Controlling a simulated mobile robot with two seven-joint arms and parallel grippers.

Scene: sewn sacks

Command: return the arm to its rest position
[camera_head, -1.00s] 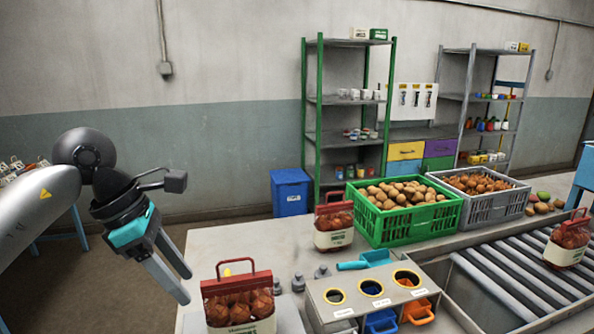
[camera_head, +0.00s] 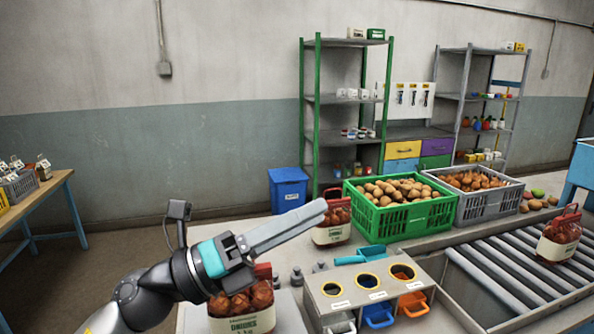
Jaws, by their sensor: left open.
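My left arm (camera_head: 150,293) comes in from the lower left, grey and black with a teal band. My left gripper (camera_head: 318,212) is open and empty, its long grey fingers pointing up and right across the table. The fingers overlap in this view, so the gap between them hardly shows. The gripper passes in front of the near sack of onions (camera_head: 243,312) and hides its upper part. The fingertips show in front of the second sack (camera_head: 333,234), partly covering it; I cannot tell how near they are. My right gripper is not in view.
A box with round holes (camera_head: 340,302) stands at the front. A sack (camera_head: 558,240) sits on the roller conveyor (camera_head: 500,265). A wooden table (camera_head: 40,197) is at left.

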